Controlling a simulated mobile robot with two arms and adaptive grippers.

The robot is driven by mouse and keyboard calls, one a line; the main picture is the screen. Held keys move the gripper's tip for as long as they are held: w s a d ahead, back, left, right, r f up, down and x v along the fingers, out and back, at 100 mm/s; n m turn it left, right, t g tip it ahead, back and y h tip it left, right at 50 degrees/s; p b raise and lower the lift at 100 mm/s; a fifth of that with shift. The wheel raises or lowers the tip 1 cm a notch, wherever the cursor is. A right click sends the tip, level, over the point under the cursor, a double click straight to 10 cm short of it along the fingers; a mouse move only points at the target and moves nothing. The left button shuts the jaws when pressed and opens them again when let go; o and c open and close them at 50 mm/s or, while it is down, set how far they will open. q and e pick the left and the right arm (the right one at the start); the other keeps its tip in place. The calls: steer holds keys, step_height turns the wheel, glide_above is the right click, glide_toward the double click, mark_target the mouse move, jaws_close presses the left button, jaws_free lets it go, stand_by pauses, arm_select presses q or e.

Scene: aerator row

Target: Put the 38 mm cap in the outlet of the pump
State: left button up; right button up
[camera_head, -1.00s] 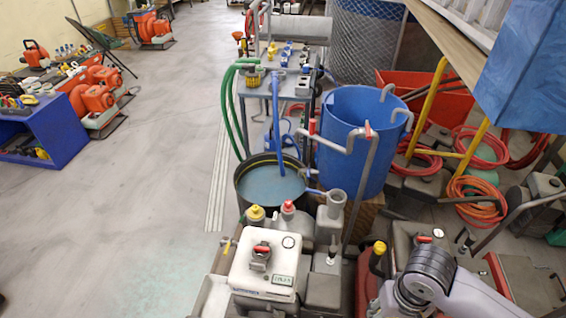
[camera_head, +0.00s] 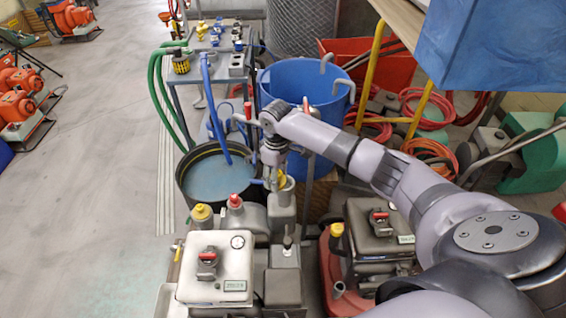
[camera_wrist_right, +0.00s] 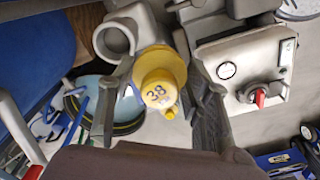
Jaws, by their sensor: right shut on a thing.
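The 38 mm cap is yellow with a dark "38" on its face (camera_wrist_right: 160,90). My right gripper (camera_wrist_right: 155,72) is shut on it, a finger on each side. The pump (camera_head: 215,265) is a pale box with a red-handled switch. My left gripper is not in view.
Another yellow cap (camera_head: 202,212) and a red cap (camera_head: 235,200) stand beside the outlet. A black tub of water (camera_head: 185,205) and a blue barrel (camera_head: 330,95) are behind. A second, red-based pump (camera_head: 375,240) stands to the right.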

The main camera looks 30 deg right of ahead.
steer(key=w+d+f+n+b, duration=0.1)
steer(key=w+d+f+b, duration=0.1)
steer(key=d+b, duration=0.1)
steer(key=w+d+f+n+b, duration=0.1)
steer(key=w+d+f+b, duration=0.2)
steer(key=shift+f, duration=0.35)
steer(key=shift+r, duration=0.3)
steer(key=shift+a, duration=0.1)
steer(key=shift+p, duration=0.3)
steer(key=shift+s+p, duration=0.2)
steer(key=shift+p, duration=0.15)
stand_by(0.7)
steer(key=shift+f+b, duration=1.1)
steer(key=shift+f, duration=1)
